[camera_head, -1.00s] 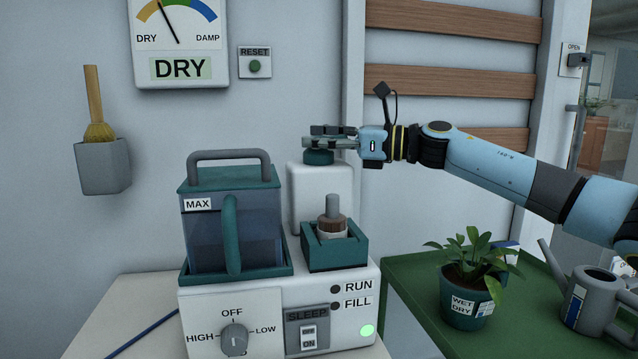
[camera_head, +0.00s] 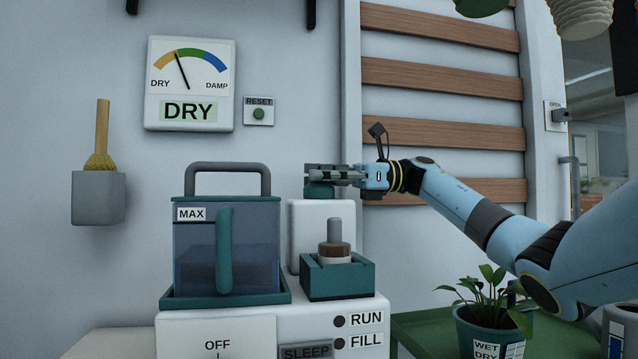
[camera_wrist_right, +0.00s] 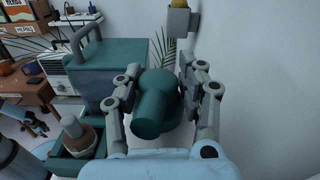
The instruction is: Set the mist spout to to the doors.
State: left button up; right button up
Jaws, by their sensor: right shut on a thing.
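The mist spout (camera_head: 319,190) is a teal piece on top of the white column (camera_head: 322,222) at the back of the humidifier (camera_head: 270,318). My right gripper (camera_head: 325,174) is shut on it from the right, just above the column. In the right wrist view the teal spout (camera_wrist_right: 150,116) sits between the two fingers, its stubby nozzle pointing toward the lower part of the picture. Fingers cover part of the spout in the head view, so its exact heading is hard to tell there.
The clear water tank (camera_head: 250,245) with its handle stands left of the column. A teal holder (camera_head: 350,281) with a wooden-collared plug sits in front. A potted plant (camera_head: 490,322) stands on the green table at right. The wall gauge (camera_head: 189,84) reads DRY.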

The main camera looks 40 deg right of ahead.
jog(key=shift+s+a+f, duration=0.1)
jog(key=shift+f, duration=0.2)
jog(key=o, duration=1.1)
jog(key=shift+r, duration=0.1)
jog(key=v, duration=1.2)
